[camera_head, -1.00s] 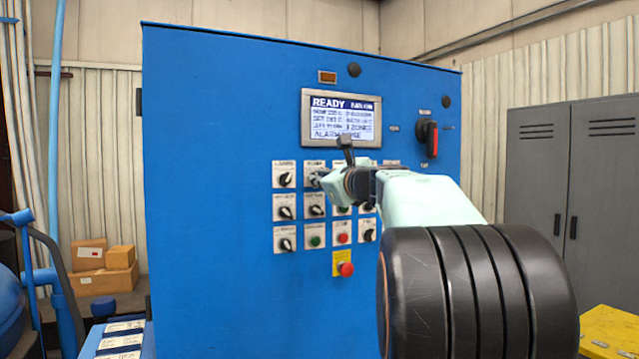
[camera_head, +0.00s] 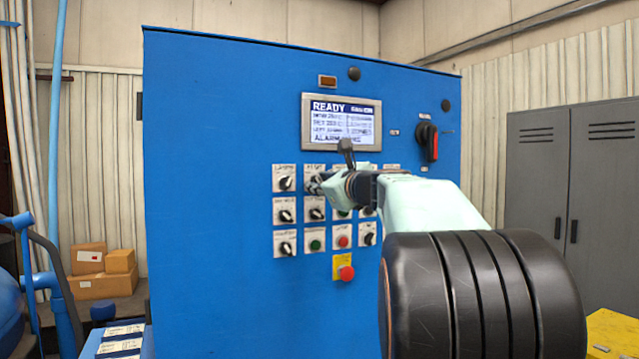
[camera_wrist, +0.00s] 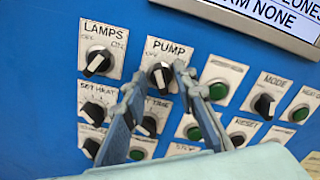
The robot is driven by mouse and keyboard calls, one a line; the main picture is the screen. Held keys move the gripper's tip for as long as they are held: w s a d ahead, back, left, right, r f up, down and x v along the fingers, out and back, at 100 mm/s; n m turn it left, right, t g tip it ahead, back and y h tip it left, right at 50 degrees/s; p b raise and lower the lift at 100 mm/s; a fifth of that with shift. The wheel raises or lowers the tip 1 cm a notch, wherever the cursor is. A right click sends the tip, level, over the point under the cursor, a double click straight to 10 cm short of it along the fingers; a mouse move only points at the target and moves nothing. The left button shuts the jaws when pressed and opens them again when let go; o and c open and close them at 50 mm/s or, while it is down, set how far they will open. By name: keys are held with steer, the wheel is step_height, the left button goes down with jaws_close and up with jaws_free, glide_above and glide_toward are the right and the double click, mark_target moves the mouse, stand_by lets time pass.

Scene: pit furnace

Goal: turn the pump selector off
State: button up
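The pump selector (camera_wrist: 162,77) is a black knob with a pale pointer on a white plate marked PUMP. In the wrist view it sits just beyond and between my fingertips. Its pointer runs close to upright on the plate; I cannot tell exactly which mark it points to. My gripper (camera_wrist: 158,82) is open, with one blue finger on either side of the knob's lower part. Contact with the knob cannot be made out. In the head view my gripper (camera_head: 316,184) is at the top row of controls and partly hides the selector.
The LAMPS selector (camera_wrist: 98,61) is close on the left and a green button (camera_wrist: 218,89) on the right. More knobs lie below. The screen (camera_head: 341,121) reads READY above. A red emergency button (camera_head: 346,273) and a red-handled main switch (camera_head: 428,142) are on the blue cabinet.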

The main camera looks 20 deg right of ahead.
steer(key=s, duration=1.1)
steer(key=shift+s+d, duration=0.2)
steer(key=shift+s, duration=0.2)
